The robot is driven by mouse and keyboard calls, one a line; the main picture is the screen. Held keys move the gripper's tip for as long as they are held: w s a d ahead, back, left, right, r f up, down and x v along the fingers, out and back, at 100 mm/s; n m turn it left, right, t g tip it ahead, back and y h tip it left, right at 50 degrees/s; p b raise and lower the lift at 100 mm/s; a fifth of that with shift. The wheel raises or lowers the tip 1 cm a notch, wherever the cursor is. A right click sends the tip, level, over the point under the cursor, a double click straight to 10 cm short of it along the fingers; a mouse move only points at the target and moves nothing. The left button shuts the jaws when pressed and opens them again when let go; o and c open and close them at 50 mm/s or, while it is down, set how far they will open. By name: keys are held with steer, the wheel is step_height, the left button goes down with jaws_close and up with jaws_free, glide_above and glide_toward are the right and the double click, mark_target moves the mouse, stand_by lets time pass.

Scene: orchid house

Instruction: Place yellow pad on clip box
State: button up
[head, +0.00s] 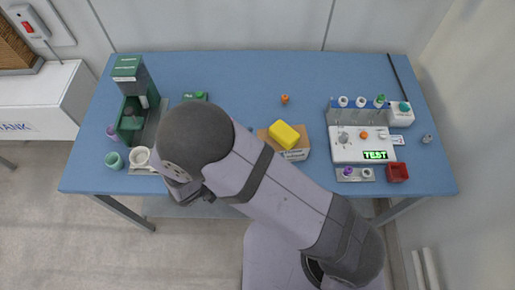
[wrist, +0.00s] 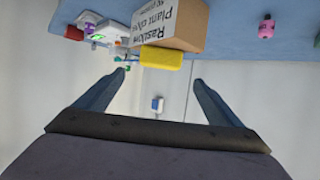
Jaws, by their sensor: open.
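The yellow pad (head: 284,135) lies on top of the cardboard clip box (head: 296,154) near the middle of the table, turned at an angle to the box in the head view. In the wrist view, which is upside down, the yellow pad (wrist: 161,58) rests against the top of the printed clip box (wrist: 180,22). My gripper (wrist: 159,77) is open with nothing between its fingers, and it is apart from the pad. In the head view my wrist is at the table's front left, and my fingers are mostly hidden.
A green machine (head: 131,95), a white mug (head: 140,157) and a teal cup (head: 112,159) stand at the left. A white test station (head: 350,152) with a vial rack and a red tray (head: 397,172) are at the right. A small orange item (head: 284,99) lies behind the box. The table's back middle is mostly clear.

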steer(key=shift+s+a+r, duration=0.2)
steer(key=shift+s+a, duration=0.05)
steer(key=shift+s, duration=0.05)
steer(key=w+a+r+n+g+y, duration=0.15)
steer(key=w+a+n+y, duration=0.25)
steer(key=w+y, duration=0.65)
steer(key=s+d+r+n+g, duration=0.2)
steer(key=s+d+n+g, duration=0.3)
steer(key=s+d, duration=1.3)
steer(key=d+g+h, duration=0.1)
steer(key=g, duration=0.2)
steer(key=shift+s+d+r, duration=0.15)
steer(key=shift+s+r, duration=0.05)
steer(key=shift+r, duration=0.2)
